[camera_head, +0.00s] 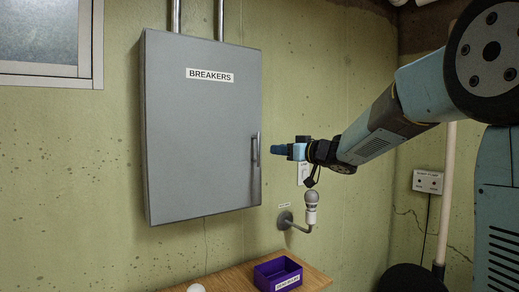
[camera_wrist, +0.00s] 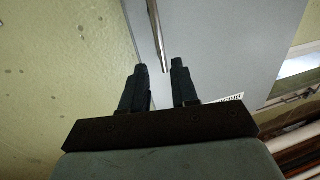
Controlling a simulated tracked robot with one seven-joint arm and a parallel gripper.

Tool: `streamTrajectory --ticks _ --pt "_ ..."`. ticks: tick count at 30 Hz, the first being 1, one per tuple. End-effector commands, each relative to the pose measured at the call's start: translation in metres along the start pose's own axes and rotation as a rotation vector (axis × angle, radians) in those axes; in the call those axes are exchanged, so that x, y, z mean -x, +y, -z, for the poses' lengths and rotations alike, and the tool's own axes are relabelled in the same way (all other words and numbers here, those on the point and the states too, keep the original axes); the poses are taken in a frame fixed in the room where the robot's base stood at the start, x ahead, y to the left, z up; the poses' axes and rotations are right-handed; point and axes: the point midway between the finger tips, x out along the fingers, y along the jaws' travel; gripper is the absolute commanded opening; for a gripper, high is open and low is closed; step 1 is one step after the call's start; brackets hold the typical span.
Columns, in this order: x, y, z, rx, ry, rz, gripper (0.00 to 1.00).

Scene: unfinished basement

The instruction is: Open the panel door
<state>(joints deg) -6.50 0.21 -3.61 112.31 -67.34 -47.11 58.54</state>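The grey panel door (camera_head: 200,130), labelled BREAKERS, is shut on its wall box. Its vertical bar handle (camera_head: 255,150) is near the door's right edge. My gripper (camera_head: 280,149) is just right of the handle in the head view, apart from it, with its fingers pointing at it. In the wrist view my gripper (camera_wrist: 161,75) has its two fingers apart with nothing between them. The handle (camera_wrist: 158,35) shows just beyond the fingertips, in line with the gap, against the grey door (camera_wrist: 215,40).
A bulb (camera_head: 311,198) on a wall bracket is below my gripper. A wooden table (camera_head: 235,280) below the panel holds a purple bin (camera_head: 278,273) and a white round object (camera_head: 196,288). A small wall box (camera_head: 428,181) is at right. Two conduits rise above the panel.

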Motion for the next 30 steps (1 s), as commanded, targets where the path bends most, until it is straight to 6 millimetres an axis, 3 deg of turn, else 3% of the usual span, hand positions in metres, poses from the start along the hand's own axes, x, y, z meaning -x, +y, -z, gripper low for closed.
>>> streamTrajectory --ticks 15,21,30 --pt "-0.087 0.000 -0.001 0.000 0.000 0.000 0.29" --pt "-0.103 0.000 0.000 0.001 -0.001 -0.001 0.29" --pt "-0.107 0.000 0.000 0.001 0.000 -0.001 0.29"
